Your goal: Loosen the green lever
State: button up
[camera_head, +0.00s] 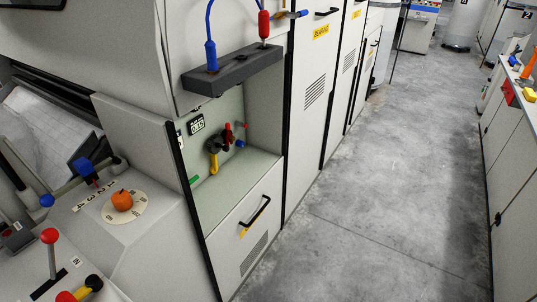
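A small green piece (194,180), perhaps the green lever, shows low at the left side of a recessed panel (262,160) in a grey machine. Only a short stub of it is visible beside the dark edge of the recess, so its shape and setting cannot be told. A yellow lever (214,165) hangs down from a dark hub in the same recess, with a red handle (229,133) and a blue tip (240,143) near it. My gripper is not in view.
A small display (196,124) is in the recess. A grey shelf (232,70) with blue and red handles juts out above. A console with an orange knob (121,201) and a red ball lever (49,237) stands at left. The concrete floor (390,190) is clear; a bench (515,160) lines the right.

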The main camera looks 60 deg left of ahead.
aim_at(196, 177)
jog(key=i, duration=0.1)
jog(key=u, duration=2.85)
jog(key=k, duration=0.65)
jog(key=u, duration=0.2)
jog(key=i, duration=1.45)
jog(key=z, duration=0.4)
